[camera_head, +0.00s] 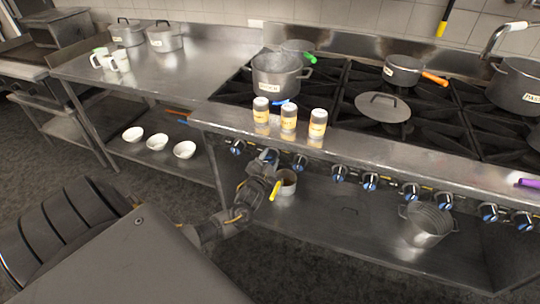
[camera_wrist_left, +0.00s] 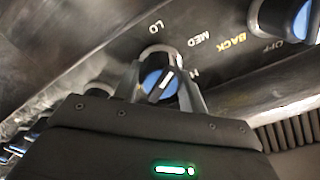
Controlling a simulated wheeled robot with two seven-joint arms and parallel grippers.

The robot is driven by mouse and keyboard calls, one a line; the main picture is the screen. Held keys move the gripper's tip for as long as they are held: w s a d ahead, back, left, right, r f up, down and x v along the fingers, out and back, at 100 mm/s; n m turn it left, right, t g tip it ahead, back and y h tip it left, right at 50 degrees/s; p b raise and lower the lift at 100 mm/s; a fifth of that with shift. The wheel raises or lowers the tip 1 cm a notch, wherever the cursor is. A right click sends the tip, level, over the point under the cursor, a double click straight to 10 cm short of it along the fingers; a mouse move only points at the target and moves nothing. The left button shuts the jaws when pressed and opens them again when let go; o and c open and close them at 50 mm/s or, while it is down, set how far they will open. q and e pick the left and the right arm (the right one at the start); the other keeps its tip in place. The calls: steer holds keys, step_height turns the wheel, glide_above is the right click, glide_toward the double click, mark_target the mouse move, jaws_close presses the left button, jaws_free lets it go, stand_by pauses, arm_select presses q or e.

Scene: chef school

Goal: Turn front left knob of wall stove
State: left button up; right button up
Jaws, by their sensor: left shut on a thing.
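A row of stove knobs with blue faces runs along the front panel of the wall stove (camera_head: 350,148). My left gripper (camera_head: 268,163) reaches up to the panel near its left end. In the left wrist view, my left gripper (camera_wrist_left: 162,85) is shut on a knob (camera_wrist_left: 160,82), with a finger on each side of it. The knob has a blue face with a white pointer line, and LO, MED and a partly hidden H label stand around it. Another knob (camera_wrist_left: 287,18) sits apart at the upper right, next to OFF and a yellow BACK label. My right gripper is not in view.
Three spice jars (camera_head: 289,117) stand on the front ledge above the knobs. A small pot (camera_head: 287,182) is on the shelf below, close to my gripper. White bowls (camera_head: 157,142) are at left.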

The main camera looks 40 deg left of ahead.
arm_select(q)
steer(key=m+p, duration=0.1)
steer(key=m, duration=0.1)
steer(key=shift+r+m, duration=0.1)
steer(key=shift+m, duration=0.3)
steer(key=m+p, duration=0.2)
steer(key=m, duration=0.1)
steer(key=shift+m, duration=0.3)
steer(key=m+p, duration=0.1)
steer(key=m, duration=0.2)
steer(key=shift+d+m, duration=0.1)
steer(key=shift+m, duration=0.3)
steer(key=m+p, duration=0.1)
steer(key=m, duration=0.1)
steer(key=shift+m, duration=0.3)
steer(key=m+p, duration=0.2)
steer(key=m, duration=0.4)
steer(key=shift+f+p, duration=0.2)
steer(key=shift+p, duration=0.1)
steer(key=m+p, duration=0.1)
steer(key=m, duration=0.4)
steer(key=shift+f+m, duration=0.1)
steer(key=shift+m, duration=0.4)
steer(key=o, duration=1)
steer(key=shift+c, duration=0.2)
